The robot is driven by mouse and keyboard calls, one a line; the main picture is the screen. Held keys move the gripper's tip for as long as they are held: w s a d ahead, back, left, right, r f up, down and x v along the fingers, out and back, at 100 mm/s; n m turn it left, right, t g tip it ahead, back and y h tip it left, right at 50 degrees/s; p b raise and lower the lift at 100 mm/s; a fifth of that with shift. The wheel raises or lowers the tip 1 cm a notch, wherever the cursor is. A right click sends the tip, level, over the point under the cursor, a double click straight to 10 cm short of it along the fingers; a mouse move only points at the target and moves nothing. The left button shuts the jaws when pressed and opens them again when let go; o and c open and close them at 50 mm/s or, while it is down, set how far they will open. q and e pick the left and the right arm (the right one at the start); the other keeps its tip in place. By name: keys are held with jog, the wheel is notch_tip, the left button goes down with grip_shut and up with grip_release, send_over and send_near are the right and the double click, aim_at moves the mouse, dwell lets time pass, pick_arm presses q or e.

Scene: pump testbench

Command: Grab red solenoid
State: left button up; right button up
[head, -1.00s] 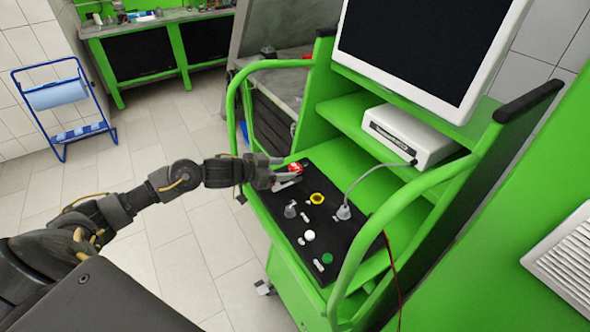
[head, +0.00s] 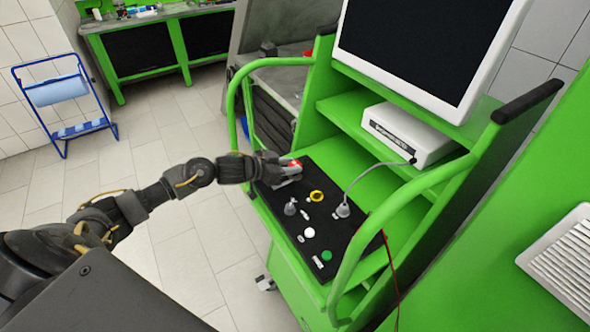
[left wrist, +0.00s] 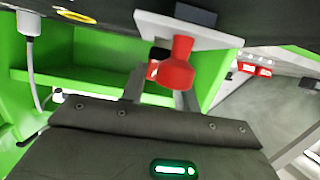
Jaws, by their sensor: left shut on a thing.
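The red solenoid (head: 296,163) is at the far left end of the black panel on the green cart. My left gripper (head: 287,172) reaches it from the left, shut on it and hiding part of it. In the left wrist view the solenoid's red, knob-shaped body (left wrist: 178,68) shows at the dark fingers (left wrist: 160,92), close to a white plate (left wrist: 190,33). I cannot tell whether it is clear of the panel. My right gripper is not in view.
The black panel (head: 335,235) also carries a yellow ring (head: 316,196), a grey plug with a cable (head: 343,210), a white button (head: 309,232) and a green button (head: 326,255). Green handrails (head: 395,215) flank it. A white box (head: 408,135) stands on the shelf behind.

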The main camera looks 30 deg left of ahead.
pick_arm(q)
jog(key=shift+r, duration=0.1)
jog(key=shift+r+b, duration=0.4)
jog(key=r, duration=0.1)
jog(key=r+b, duration=0.1)
jog(key=shift+s+a+r, duration=0.1)
jog(key=shift+s+r, duration=0.1)
jog(key=shift+r, duration=0.1)
jog(key=s+a+r+b, duration=0.3)
jog(key=s+r, duration=0.6)
jog(key=s, duration=0.4)
jog(key=shift+r+b, duration=0.15)
jog(key=shift+b, duration=0.75)
jog(key=shift+s, duration=0.1)
